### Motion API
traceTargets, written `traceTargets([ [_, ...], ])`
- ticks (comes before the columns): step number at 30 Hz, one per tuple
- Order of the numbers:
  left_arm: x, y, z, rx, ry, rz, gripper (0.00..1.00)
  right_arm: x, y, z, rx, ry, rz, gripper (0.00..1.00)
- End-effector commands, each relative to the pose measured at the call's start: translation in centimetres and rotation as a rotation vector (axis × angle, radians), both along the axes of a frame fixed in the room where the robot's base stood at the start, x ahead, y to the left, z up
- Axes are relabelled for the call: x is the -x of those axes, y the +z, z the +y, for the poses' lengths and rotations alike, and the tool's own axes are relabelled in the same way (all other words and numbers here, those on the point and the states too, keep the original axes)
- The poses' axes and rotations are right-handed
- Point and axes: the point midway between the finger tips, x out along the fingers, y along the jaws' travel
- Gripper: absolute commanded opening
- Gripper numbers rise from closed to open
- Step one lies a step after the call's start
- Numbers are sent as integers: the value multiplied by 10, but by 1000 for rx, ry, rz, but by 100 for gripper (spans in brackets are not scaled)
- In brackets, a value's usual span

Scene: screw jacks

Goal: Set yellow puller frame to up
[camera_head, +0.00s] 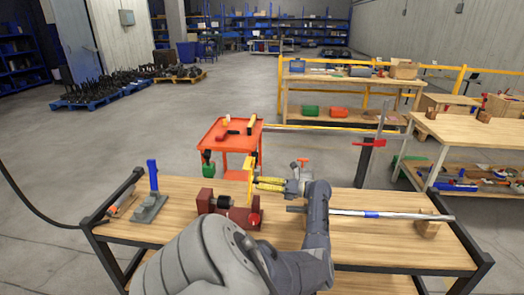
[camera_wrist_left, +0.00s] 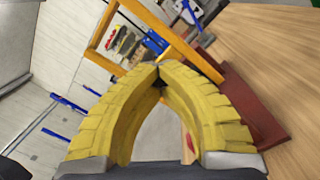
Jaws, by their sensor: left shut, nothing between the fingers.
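The yellow puller frame (camera_head: 250,178) stands at the dark red device (camera_head: 229,211) on the near wooden workbench. In the left wrist view the frame (camera_wrist_left: 104,26) shows as open orange-yellow bars beyond my fingertips, and the dark red body (camera_wrist_left: 262,118) lies to the right. My left gripper (camera_head: 258,184) has ridged yellow fingers and is just right of the frame. In the left wrist view its fingertips (camera_wrist_left: 158,73) meet, with nothing between them. The fingertips overlap the frame's lower part in the picture; I cannot tell whether they touch it. My right gripper is not in view.
On the bench, a grey jack with a blue lever (camera_head: 152,180) stands left, and a long metal bar (camera_head: 392,215) rests on a wooden block (camera_head: 430,224) at right. A red cart (camera_head: 214,139) stands behind. The bench between jack and red device is clear.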

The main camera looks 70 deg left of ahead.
Motion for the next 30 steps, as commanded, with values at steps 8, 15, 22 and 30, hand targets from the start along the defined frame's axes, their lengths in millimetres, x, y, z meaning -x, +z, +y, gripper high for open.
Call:
traceTargets([
  [8,0,0,0,0,0,0,18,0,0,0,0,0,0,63],
  [15,0,0,0,1,0,-1,43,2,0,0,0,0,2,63],
  [22,0,0,0,2,0,-1,43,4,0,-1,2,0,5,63],
  [30,-24,-2,-11,3,-1,-2,43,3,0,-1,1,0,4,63],
])
